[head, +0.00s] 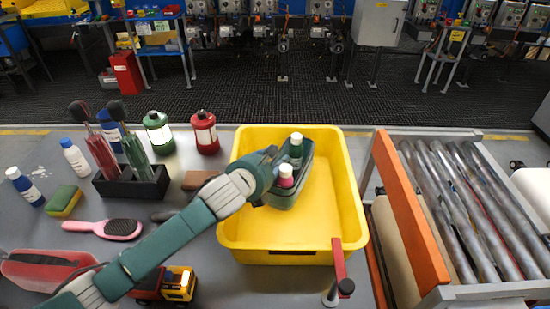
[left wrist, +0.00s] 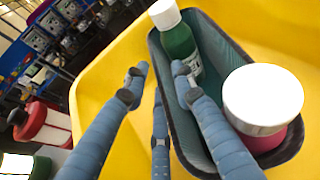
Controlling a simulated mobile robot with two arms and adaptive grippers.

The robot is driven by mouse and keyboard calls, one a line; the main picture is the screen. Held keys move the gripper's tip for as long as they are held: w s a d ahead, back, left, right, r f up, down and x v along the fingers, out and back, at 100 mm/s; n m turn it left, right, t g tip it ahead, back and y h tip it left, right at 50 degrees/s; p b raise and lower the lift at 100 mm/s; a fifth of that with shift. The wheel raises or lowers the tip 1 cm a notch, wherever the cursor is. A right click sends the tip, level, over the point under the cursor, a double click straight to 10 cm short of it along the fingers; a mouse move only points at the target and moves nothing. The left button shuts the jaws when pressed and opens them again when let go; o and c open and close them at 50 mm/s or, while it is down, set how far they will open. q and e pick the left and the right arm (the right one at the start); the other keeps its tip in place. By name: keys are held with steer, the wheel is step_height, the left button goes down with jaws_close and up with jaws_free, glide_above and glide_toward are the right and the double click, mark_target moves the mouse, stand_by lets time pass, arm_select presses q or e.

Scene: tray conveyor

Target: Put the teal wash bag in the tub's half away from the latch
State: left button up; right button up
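The teal wash bag (head: 283,201) is an open-topped oblong pouch inside the yellow tub (head: 343,231), in its far part near the back wall. A green white-capped bottle (head: 296,149) and a pink-and-white container (head: 285,176) stand in the bag. The red latch (head: 339,270) is at the tub's front right edge. My left gripper (head: 270,160) is at the bag's left side. In the left wrist view my open fingers (left wrist: 160,80) straddle the bag's (left wrist: 218,55) rim, one inside and the others outside, with a gap showing. My right gripper is out of view.
A roller conveyor (head: 470,210) with an orange side board (head: 408,210) stands right of the tub. Left on the table are a pink brush (head: 105,229), a bottle caddy (head: 130,185), a toy truck (head: 170,285) and two lanterns, green (head: 158,132) and red (head: 204,132).

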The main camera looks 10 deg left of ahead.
arm_select(q)
steer(key=v, duration=1.2)
steer(key=shift+b, duration=0.35)
steer(key=shift+r, duration=0.15)
